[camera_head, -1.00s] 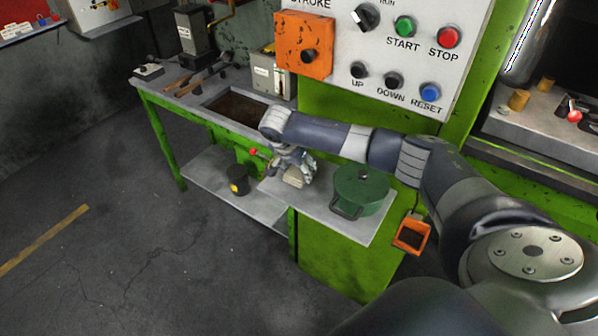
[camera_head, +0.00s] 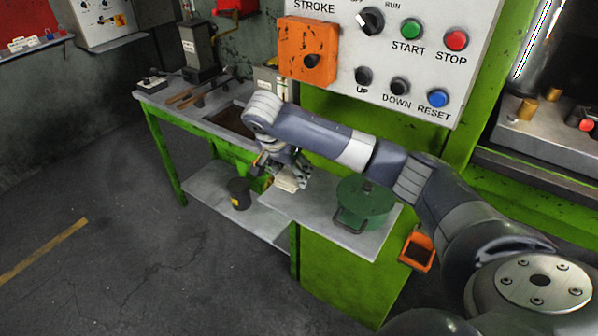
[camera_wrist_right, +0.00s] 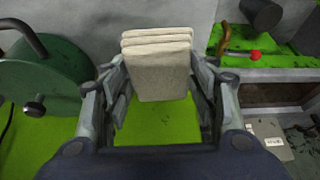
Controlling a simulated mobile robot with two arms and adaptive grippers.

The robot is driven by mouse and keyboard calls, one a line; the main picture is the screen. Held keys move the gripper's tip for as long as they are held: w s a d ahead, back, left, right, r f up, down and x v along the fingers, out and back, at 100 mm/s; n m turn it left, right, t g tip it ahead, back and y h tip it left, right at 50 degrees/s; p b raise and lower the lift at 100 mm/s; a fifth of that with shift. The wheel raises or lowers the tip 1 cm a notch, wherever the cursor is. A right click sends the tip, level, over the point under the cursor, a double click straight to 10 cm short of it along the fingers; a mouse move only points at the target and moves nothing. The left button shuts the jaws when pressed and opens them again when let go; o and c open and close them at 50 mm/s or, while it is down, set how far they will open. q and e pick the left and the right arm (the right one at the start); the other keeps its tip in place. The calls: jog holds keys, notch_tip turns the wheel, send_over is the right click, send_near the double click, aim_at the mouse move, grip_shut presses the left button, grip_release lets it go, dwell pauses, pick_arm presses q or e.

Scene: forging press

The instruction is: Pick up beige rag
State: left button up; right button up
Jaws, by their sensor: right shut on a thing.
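The beige rag (camera_wrist_right: 158,70) is a folded, layered cloth between the fingers of my right gripper (camera_wrist_right: 160,85) in the right wrist view. In the head view the rag (camera_head: 287,182) shows as a pale patch under my right gripper (camera_head: 291,172), over the left part of the grey shelf (camera_head: 318,208). The gripper is shut on it. The wrist and fingers partly cover the rag in the head view, and I cannot tell there how far it is above the shelf. My left gripper is not in view.
A green lidded pot (camera_head: 364,205) stands on the shelf to the right of the rag. A black can (camera_head: 239,193) stands on the lower shelf to the left. The green workbench (camera_head: 172,118) holds tools. The control panel (camera_head: 385,50) is above my right arm.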

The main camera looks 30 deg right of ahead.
jog(key=s+a, duration=0.3)
jog(key=a, duration=0.4)
jog(key=s+a+p, duration=0.1)
jog(key=s+a, duration=0.2)
jog(key=a, duration=0.4)
jog(key=shift+a, duration=0.2)
